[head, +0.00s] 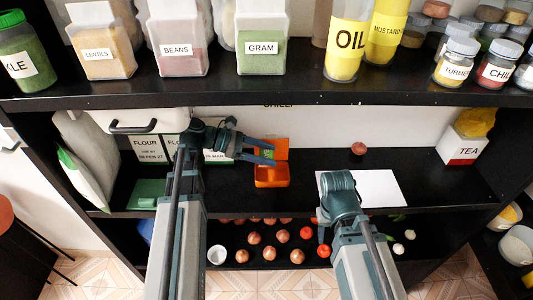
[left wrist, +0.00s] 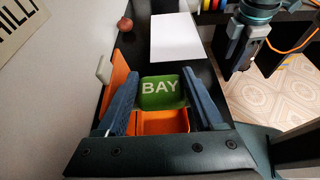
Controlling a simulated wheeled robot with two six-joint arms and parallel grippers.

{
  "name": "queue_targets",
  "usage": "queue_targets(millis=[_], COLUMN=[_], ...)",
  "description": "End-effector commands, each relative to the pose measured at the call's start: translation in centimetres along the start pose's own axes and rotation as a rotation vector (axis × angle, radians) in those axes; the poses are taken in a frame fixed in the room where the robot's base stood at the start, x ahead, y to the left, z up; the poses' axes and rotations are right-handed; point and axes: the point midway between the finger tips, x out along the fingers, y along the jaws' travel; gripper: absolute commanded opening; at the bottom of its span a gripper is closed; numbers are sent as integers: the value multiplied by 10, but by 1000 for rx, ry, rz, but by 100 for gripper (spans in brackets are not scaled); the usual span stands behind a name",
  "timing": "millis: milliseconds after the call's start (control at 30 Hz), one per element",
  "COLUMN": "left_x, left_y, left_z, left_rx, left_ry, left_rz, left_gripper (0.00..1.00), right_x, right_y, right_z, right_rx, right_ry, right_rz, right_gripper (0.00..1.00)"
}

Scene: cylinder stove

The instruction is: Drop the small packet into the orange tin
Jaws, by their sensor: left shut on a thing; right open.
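The small packet is green with the word BAY (left wrist: 162,93). My left gripper (head: 268,153) is shut on it, and the packet sits between the two fingertips in the left wrist view. The orange tin (head: 271,181) stands on the middle shelf with its lid (head: 281,145) raised at the back. The packet is held by the tin's opening; its exact height over the rim is hard to tell. The tin (left wrist: 160,124) also shows between my fingers in the left wrist view. My right gripper (left wrist: 236,55) is open, partly seen, and away from the tin.
Flour containers (head: 145,146) and a green box (head: 145,194) stand left of the tin. A white sheet (head: 378,187), an onion (head: 358,148) and a TEA container (head: 466,147) are to its right. The upper shelf edge (head: 270,97) runs above. Onions and tomatoes lie below.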

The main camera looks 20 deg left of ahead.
Motion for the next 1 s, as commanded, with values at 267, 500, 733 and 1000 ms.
queue_targets(millis=[267, 500, 733, 1000], left_x=[6, 17, 24, 24], left_y=[0, 0, 0, 0], left_z=[-13, -39, -56, -55], left_rx=[0, 0, 1, 1], left_ry=[0, 0, 0, 0], left_rz=[-1, -1, -1, -1], left_gripper=[17, 17, 17, 17], right_x=[15, 42, 60, 59], right_y=[-1, -4, -6, -6], right_z=[-1, -2, -4, -4], right_rx=[0, 0, 0, 0], right_ry=[0, 0, 0, 0], right_rz=[0, 0, 0, 0], right_gripper=[50, 50, 50, 50])
